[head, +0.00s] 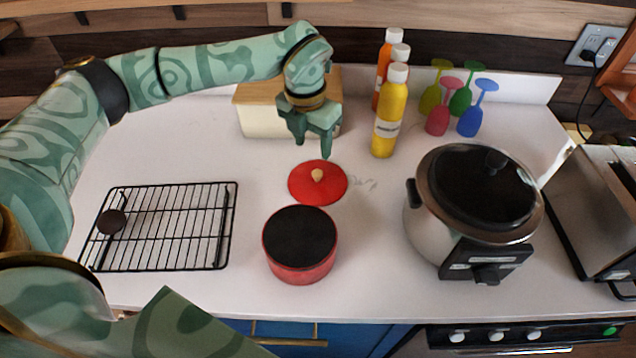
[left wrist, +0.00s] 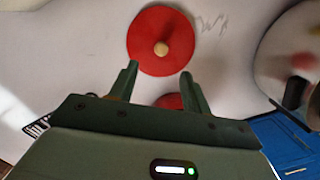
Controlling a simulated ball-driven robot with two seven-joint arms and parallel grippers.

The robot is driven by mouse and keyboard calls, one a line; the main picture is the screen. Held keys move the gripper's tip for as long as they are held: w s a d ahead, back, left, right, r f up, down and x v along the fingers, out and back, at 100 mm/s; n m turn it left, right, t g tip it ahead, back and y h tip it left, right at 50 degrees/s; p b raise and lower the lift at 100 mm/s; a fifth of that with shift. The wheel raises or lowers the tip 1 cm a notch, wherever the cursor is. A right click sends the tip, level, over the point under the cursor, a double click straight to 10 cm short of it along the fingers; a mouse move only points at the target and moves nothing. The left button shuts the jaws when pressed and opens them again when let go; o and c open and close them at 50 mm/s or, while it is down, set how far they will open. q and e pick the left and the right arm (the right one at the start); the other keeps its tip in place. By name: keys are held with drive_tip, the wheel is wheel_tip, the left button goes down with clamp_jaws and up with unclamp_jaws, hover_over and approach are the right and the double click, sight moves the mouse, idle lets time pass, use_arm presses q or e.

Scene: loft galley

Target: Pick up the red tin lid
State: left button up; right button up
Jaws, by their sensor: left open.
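The red tin lid (head: 306,188) lies flat on the white counter, a round red disc with a pale wooden knob (head: 317,174) at its middle. Behind the red tin (head: 300,262), it sits apart from it; the tin is round with a dark top. My left gripper (head: 314,152) is open and empty, above and just behind the lid, fingers pointing down. In the left wrist view the lid (left wrist: 145,58) shows beyond the left gripper's fingertips (left wrist: 158,72), with its knob between their lines. Part of the tin (left wrist: 170,101) shows between the fingers. My right gripper is not in view.
A black wire rack (head: 185,235) with a dark round piece lies left. A cream box with a wooden lid (head: 258,118) and bottles (head: 388,125) stand behind.

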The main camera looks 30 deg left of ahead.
sight(318, 172)
use_arm(q)
drive_tip(key=f, duration=0.4)
drive_tip(key=shift+w, duration=0.3)
drive_tip(key=f, duration=0.1)
drive_tip(key=f+b, duration=0.1)
drive_tip(key=f, duration=0.3)
drive_tip(key=shift+w+d+f+b, duration=0.2)
drive_tip(key=shift+w+b, duration=0.1)
drive_tip(key=shift+r, duration=0.1)
clamp_jaws()
